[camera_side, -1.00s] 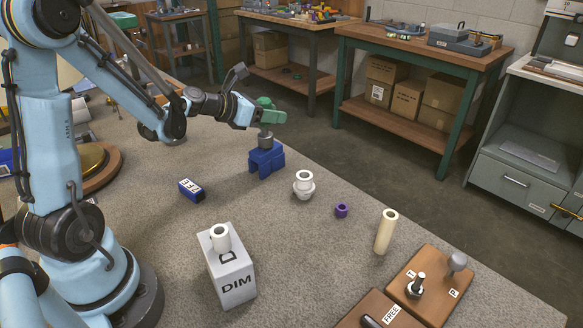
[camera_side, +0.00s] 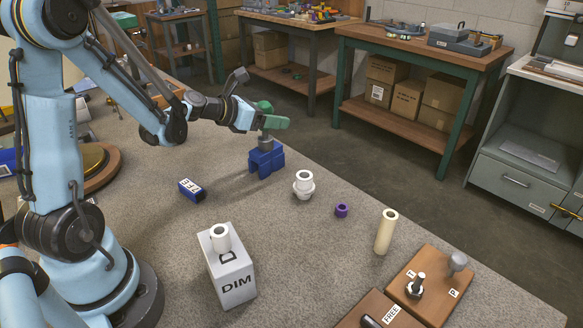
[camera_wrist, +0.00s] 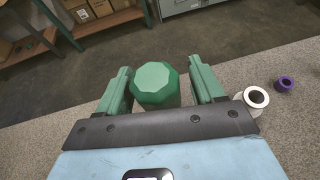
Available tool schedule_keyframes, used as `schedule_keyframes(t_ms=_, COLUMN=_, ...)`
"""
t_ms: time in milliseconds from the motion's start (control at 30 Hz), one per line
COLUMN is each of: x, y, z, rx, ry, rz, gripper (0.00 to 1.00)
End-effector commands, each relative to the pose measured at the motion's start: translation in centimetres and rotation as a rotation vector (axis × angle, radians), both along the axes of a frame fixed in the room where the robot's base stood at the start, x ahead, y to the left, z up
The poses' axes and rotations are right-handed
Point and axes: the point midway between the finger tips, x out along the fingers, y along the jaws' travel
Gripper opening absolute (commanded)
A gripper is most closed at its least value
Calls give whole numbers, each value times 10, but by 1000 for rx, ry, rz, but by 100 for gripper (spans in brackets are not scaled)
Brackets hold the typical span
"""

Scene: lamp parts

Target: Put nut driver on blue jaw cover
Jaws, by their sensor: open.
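The nut driver has a green faceted handle (camera_side: 264,107) and a grey lower part (camera_side: 266,141). It stands roughly upright, its lower end at the top of the blue jaw cover (camera_side: 266,162); whether it touches or sits inside cannot be told. In the wrist view the handle's end (camera_wrist: 155,80) shows between my two green fingers, with a gap on each side. My gripper (camera_side: 272,122) is open around the handle, above the jaw cover. The jaw cover is hidden in the wrist view.
A white collared part (camera_side: 304,185) and a small purple ring (camera_side: 341,211) lie right of the cover. A blue FFF block (camera_side: 191,189) lies to its left. A cream tube (camera_side: 385,232) and a DIM box (camera_side: 232,278) stand nearer. The bench edge runs behind the cover.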

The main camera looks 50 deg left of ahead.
Motion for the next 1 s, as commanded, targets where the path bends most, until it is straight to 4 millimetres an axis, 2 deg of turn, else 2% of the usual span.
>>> schedule_keyframes(t_ms=167, x=-10, y=2, z=6, rx=-1, ry=0, rz=2, gripper=67)
schedule_keyframes(t_ms=700, x=-84, y=14, z=36, rx=-1, ry=1, rz=4, gripper=67)
schedule_keyframes(t_ms=1000, x=-107, y=17, z=46, rx=-1, ry=0, rz=1, gripper=67)
